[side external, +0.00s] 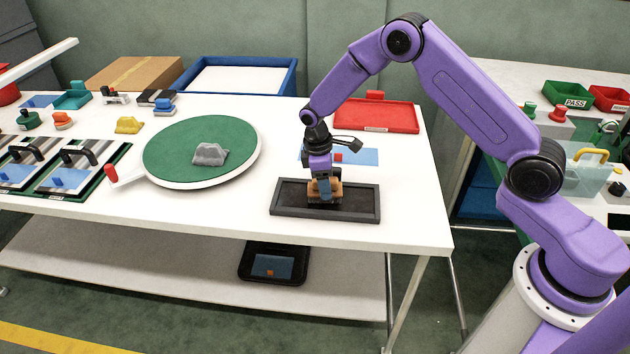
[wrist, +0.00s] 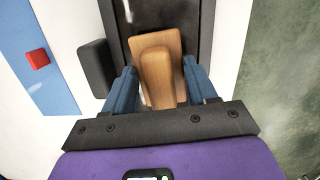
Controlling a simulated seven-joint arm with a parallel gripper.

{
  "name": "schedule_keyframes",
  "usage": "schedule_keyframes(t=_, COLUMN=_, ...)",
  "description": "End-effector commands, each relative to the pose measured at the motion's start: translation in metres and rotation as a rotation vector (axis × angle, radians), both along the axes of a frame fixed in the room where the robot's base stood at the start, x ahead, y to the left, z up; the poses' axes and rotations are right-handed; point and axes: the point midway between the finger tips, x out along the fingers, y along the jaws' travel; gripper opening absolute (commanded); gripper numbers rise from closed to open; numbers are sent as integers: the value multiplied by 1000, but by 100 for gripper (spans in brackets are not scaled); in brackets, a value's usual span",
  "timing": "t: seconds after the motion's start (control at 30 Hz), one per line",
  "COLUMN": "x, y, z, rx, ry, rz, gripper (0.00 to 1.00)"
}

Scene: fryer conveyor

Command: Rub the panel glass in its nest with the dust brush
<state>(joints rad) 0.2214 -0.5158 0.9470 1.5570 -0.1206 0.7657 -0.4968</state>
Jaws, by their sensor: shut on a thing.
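My gripper (side external: 324,190) is shut on the dust brush (side external: 338,191), which has a tan wooden body. In the wrist view the brush (wrist: 160,72) sits between the two blue fingers of my gripper (wrist: 164,90). The brush is upright over a dark rectangular nest (side external: 288,212) with a raised grey frame. The dark surface inside it appears to be the panel glass (side external: 358,204); it also shows in the wrist view (wrist: 180,14), with a pale streak. The brush's underside is at or just above this surface; contact is not clear.
A red tray (side external: 390,115) stands farther back. A green round turntable (side external: 170,150) with a grey lump is left. The table's front edge is close to the nest.

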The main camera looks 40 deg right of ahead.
Motion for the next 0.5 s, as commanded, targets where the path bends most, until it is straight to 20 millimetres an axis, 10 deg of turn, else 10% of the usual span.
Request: schedule_keyframes(t=0.5, x=-30, y=-30, z=3, rx=0, ry=2, rz=1, gripper=28)
